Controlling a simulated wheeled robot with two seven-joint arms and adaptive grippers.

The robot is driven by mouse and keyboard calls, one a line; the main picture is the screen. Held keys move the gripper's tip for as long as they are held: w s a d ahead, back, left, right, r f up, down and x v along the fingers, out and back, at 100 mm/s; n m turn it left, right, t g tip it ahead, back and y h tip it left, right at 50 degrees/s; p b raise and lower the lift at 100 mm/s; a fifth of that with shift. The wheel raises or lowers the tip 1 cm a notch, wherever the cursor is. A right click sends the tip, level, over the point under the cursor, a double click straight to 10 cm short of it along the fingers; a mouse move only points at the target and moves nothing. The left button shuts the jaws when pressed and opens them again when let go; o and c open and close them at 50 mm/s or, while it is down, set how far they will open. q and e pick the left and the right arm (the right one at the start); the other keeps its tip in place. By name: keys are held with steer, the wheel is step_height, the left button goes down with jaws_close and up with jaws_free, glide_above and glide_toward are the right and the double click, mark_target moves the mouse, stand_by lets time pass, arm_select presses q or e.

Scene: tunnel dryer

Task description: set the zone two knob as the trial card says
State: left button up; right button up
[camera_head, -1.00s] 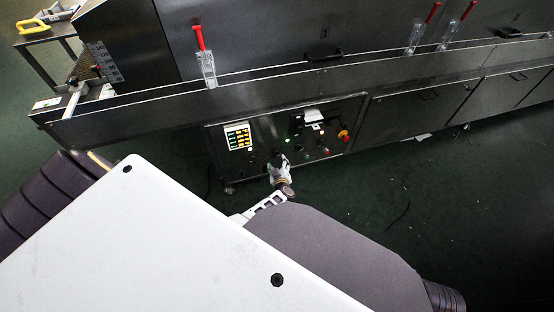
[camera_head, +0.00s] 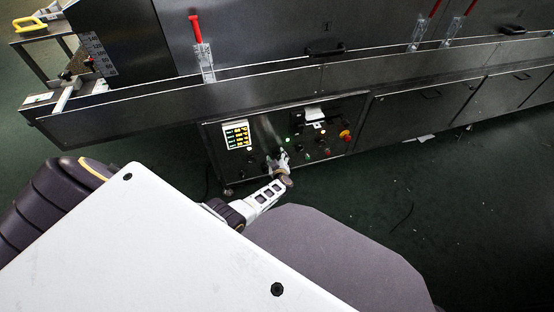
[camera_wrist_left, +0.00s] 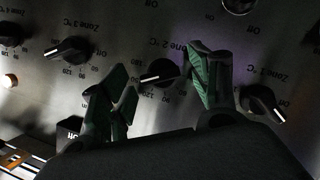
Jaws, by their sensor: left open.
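The zone two knob (camera_wrist_left: 160,72) is black and round with a white pointer line toward the lower left. It shows in the left wrist view, where the panel lettering is upside down. My left gripper (camera_wrist_left: 160,88) is open with its green-padded fingers on either side of this knob; I cannot tell whether they touch it. In the head view my left gripper (camera_head: 279,160) is at the control panel and hides part of its knobs. A white paper or card (camera_head: 315,114) is on the panel's upper part; its writing is too small to read. My right gripper is out of view.
The zone three knob (camera_wrist_left: 72,48) and zone one knob (camera_wrist_left: 262,102) flank the zone two knob. A lit display (camera_head: 237,135) is at the panel's left and a red knob on yellow (camera_head: 345,135) at its right. A long rail (camera_head: 250,88) runs above the panel.

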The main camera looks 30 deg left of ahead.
arm_select(q)
steer(key=shift+w+a, duration=0.1)
steer(key=shift+w, duration=0.05)
steer(key=shift+c, duration=0.3)
steer(key=c, duration=1)
steer(key=shift+o, duration=0.2)
